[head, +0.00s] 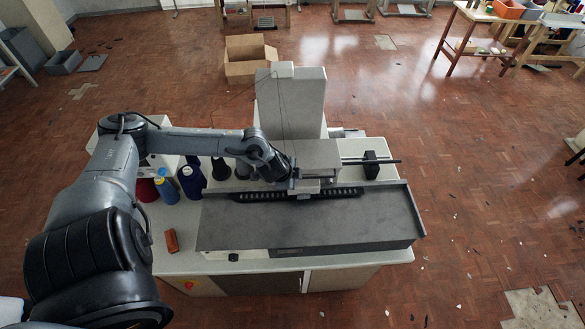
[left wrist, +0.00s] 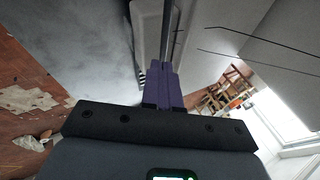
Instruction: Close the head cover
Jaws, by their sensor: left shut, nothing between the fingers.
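The buttonhole machine stands on a pale table (head: 400,255). A tall pale block (head: 290,105) rises upright at its back; it looks like the raised head cover, but I cannot tell where cover and machine body divide. A low grey housing (head: 318,157) sits in front of it. My left gripper (head: 292,183) is at the housing's left front corner, below the tall block; contact cannot be told. In the left wrist view its purple fingers (left wrist: 162,85) are together and empty, close to a grey surface (left wrist: 75,45) and a metal rod (left wrist: 167,35). My right gripper is out of view.
A wide dark tray (head: 310,222) fills the machine's front. Thread cones, including a blue one (head: 191,182), stand left of it, under my left arm. An orange-brown block (head: 171,241) lies near the table's left edge. A rod with a black stop (head: 371,163) juts right. A cardboard box (head: 248,62) is behind.

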